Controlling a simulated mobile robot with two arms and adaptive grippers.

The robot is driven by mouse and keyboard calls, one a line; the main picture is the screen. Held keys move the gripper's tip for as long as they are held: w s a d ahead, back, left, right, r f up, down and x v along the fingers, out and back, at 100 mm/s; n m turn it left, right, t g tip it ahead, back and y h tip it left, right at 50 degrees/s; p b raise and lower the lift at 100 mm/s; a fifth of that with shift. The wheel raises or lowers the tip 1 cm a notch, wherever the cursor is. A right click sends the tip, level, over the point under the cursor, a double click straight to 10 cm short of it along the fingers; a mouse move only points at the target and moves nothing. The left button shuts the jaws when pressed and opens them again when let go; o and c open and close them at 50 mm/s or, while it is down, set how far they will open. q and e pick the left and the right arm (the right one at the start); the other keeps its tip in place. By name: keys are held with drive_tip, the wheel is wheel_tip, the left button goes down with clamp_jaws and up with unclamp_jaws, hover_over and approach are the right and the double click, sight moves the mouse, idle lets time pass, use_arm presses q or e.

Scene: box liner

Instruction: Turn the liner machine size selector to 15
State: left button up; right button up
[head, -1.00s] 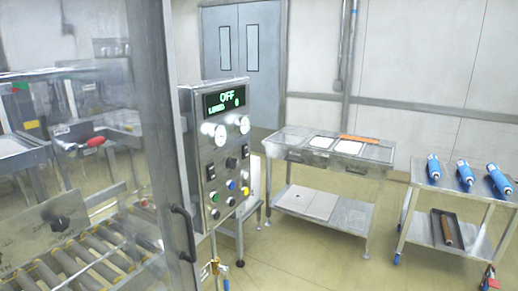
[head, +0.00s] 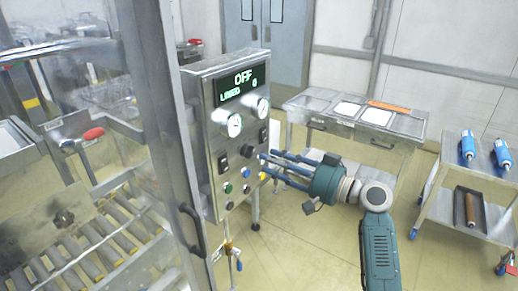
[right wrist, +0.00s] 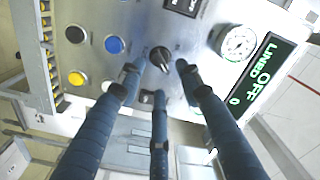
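The liner machine's control panel (head: 238,130) fills the middle of the head view. Its green display reads OFF and LINED 0. A black knob (head: 248,151) sits below the two gauges; it also shows in the right wrist view (right wrist: 160,57). I cannot read a scale at it. My right gripper (head: 265,163) is in front of the panel with its three blue fingers spread and empty. In the right wrist view the fingertips stand around the knob, with no clear contact. My left gripper is out of view.
Blue (right wrist: 115,44) and yellow (right wrist: 77,77) buttons lie close to my right fingers, as does a gauge (right wrist: 237,42). A clear door with a black handle (head: 192,232) is left of the panel. A steel table (head: 410,127) and a cart (head: 436,205) stand behind.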

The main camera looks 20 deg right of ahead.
sight(249, 152)
drive_tip(key=p+x, duration=0.1)
drive_tip(key=x, duration=0.4)
drive_tip(key=shift+w+f+p, duration=0.15)
drive_tip(key=shift+w+p, duration=0.15)
drive_tip(key=shift+p, duration=0.05)
clamp_jaws()
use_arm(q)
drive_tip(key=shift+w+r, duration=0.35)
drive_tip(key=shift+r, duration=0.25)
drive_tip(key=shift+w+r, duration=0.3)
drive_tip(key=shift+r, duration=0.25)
